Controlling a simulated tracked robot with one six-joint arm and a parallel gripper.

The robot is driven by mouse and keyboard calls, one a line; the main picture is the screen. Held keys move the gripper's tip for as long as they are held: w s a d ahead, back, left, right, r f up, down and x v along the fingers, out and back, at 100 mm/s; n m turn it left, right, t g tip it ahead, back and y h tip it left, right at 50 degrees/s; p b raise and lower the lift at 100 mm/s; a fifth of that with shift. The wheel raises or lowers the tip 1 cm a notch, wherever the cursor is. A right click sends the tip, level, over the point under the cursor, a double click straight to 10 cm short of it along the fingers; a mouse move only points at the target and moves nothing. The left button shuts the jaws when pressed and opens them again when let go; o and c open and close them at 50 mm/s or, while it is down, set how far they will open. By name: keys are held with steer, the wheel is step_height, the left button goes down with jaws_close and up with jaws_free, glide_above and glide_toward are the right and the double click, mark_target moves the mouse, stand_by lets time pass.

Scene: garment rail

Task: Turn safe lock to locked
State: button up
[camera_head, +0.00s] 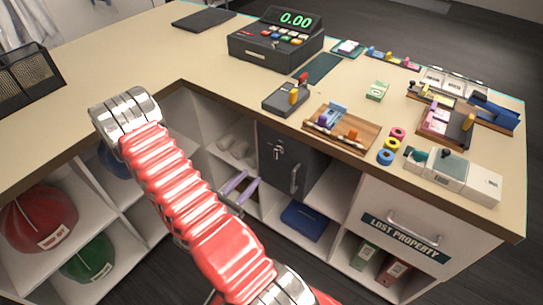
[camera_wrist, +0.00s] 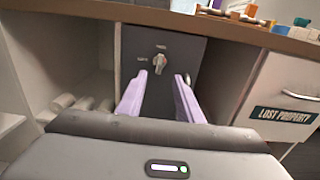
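The safe (camera_head: 277,176) is a dark grey box in the counter's middle shelf bay, with its door front facing out. Its lock knob (camera_head: 277,152) is a small silver piece on the upper door, above and left of a vertical handle (camera_head: 295,178). In the wrist view the knob (camera_wrist: 160,62) sits on the door (camera_wrist: 185,46) with small pale labels to its left and above, too small to read. I cannot tell its setting. My gripper (camera_head: 245,181) has lavender fingers, apart and empty. In the wrist view the fingers (camera_wrist: 160,80) point at the door, the knob between and just beyond their tips.
The counter edge (camera_wrist: 225,27) overhangs the safe. A white lost property drawer (camera_head: 400,220) is to the right. Pale rolled items (camera_head: 235,147) lie in the left bay, and a blue folded item (camera_head: 305,221) is below the safe. A cash register (camera_head: 277,40) stands on the counter.

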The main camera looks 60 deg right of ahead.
mark_target(275, 152)
steer(key=shift+s+d, duration=0.35)
steer(key=shift+d, duration=1.9)
steer(key=shift+s+d, duration=0.4)
steer(key=shift+d, duration=1.9)
steer(key=shift+s+d, duration=0.35)
steer(key=shift+d, duration=1.9)
steer(key=shift+c, duration=0.2)
jaws_close()
